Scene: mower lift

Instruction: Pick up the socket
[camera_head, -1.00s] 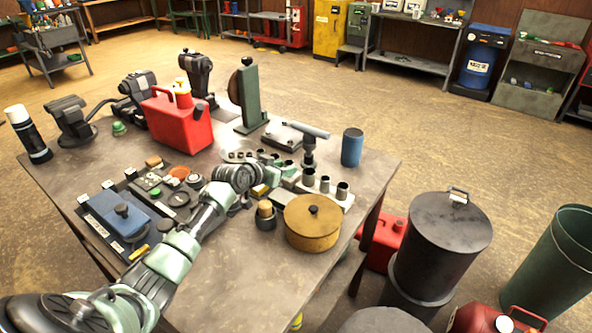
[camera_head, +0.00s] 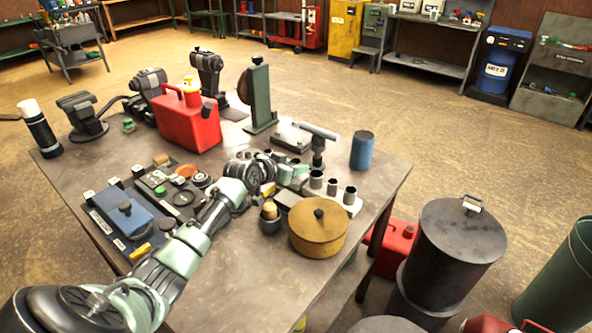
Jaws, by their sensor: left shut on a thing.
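Several small grey metal sockets stand on the table. Three of them, such as the middle one (camera_head: 333,187), stand upright in a row on a pale tray (camera_head: 352,207) just right of my left gripper. My left gripper (camera_head: 287,174) reaches in from the lower left and is low over the table among the small parts. It is shut on what seems to be a socket, mostly hidden by its fingers and wrist. More dark cylindrical parts sit just behind the fingers. My right gripper is not in view.
A yellow-brown round tin (camera_head: 318,236) and a small dark cup (camera_head: 270,220) stand in front of the gripper. A red jerrycan (camera_head: 188,122) stands behind left. The front table area is bare.

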